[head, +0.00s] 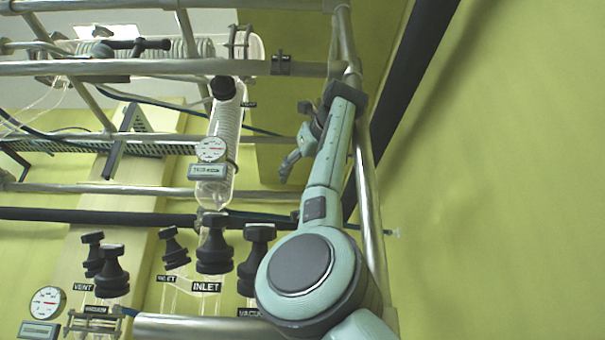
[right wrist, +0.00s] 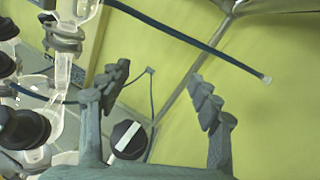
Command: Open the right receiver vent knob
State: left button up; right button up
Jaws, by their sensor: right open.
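In the head view, a black knob (head: 92,250) stands above a VENT label at lower left, far from the gripper. My left gripper is out of view.
Black knobs, including one above an INLET label (head: 213,245), stand left of my arm. A glass column (head: 226,120) and steel frame bars (head: 150,68) crowd the upper left. Glassware (right wrist: 72,75) lies left of the fingers. A dark tube (right wrist: 190,38) crosses beyond the fingertips.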

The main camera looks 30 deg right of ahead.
jog(key=shift+d+f+m+h, duration=0.15)
jog(key=shift+f+m+h, duration=0.15)
jog(key=f+m+h, duration=0.1)
jog(key=f+m+g, duration=0.1)
jog(key=s+d+f+h, duration=0.1)
jog(key=shift+m+g+h, duration=0.3)
jog(key=shift+m+g, duration=0.1)
jog(key=shift+s+a+f+m+g+h+p, duration=0.2)
jog(key=shift+s+f+m+g+h+p, duration=0.05)
jog(key=shift+f+m+h, duration=0.25)
jog(key=shift+s+a+f+m+g+h+p, duration=0.15)
jog(key=shift+s+f+m+g+h+p, duration=0.1)
jog(key=shift+f+m+h, duration=0.2)
jog(key=s+a+f+m+g+h, duration=0.2)
jog(key=s+a+f+m+h, duration=0.15)
jog(key=a, duration=0.25)
jog(key=shift+m, duration=0.5)
jog(key=x, duration=0.2)
jog(key=p+x, duration=0.1)
jog(key=x, duration=0.2)
jog(key=f+p+x, duration=0.1)
jog(key=x, duration=0.1)
jog(key=shift+w, duration=0.35)
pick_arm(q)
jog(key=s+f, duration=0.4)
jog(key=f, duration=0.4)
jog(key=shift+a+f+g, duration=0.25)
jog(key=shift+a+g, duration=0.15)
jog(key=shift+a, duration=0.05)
